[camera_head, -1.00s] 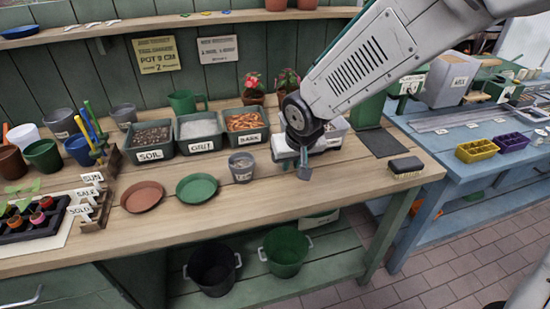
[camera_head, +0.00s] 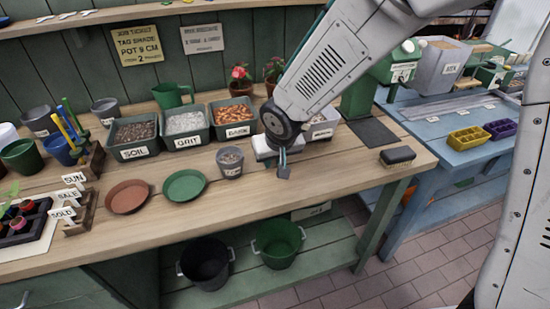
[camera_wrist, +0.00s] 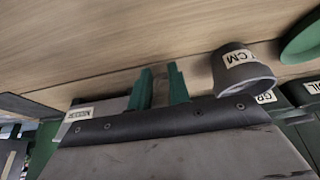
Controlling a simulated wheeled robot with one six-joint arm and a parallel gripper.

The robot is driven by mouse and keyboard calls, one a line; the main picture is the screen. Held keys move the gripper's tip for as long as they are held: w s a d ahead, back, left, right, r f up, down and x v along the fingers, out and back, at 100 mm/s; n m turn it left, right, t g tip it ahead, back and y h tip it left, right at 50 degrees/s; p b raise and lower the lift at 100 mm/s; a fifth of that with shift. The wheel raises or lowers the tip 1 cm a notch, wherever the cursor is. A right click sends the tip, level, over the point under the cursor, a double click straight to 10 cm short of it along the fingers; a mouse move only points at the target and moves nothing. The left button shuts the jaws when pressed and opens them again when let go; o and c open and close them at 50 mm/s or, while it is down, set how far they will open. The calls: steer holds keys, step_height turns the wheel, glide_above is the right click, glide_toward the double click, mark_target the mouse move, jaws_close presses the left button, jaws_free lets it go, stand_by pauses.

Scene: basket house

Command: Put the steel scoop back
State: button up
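My gripper (camera_head: 283,157) is over the bench just right of the grey pot. Its green fingers (camera_wrist: 161,82) show in the wrist view, a little apart, with a narrow grey piece between them. A small dark grey flat piece, apparently the steel scoop (camera_head: 284,172), hangs below the fingers in the head view. Its outline is small and partly hidden. No other scoop shows on the bench.
The grey pot (camera_head: 230,162) stands close left of my gripper and shows in the wrist view (camera_wrist: 240,70). Tubs of soil (camera_head: 133,152), grit (camera_head: 187,141) and bark (camera_head: 236,131) stand behind. A white labelled tub (camera_head: 322,130) is behind right; a brush (camera_head: 397,156) lies right.

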steer(key=o, duration=0.3)
steer(key=shift+r, duration=0.25)
steer(key=v, duration=1.2)
steer(key=s+d+r+m+g+h, duration=0.1)
steer(key=s+d+r, duration=0.25)
steer(key=d, duration=0.45)
steer(key=s+d+r+m, duration=0.1)
steer(key=s+d+r, duration=0.1)
steer(key=s+d, duration=0.4)
steer(key=s+d+m+g, duration=0.1)
steer(key=s+d+g, duration=0.1)
steer(key=s+d, duration=0.7)
steer(key=s, duration=0.4)
steer(key=shift+s+r, duration=0.15)
steer(key=shift+r, duration=0.05)
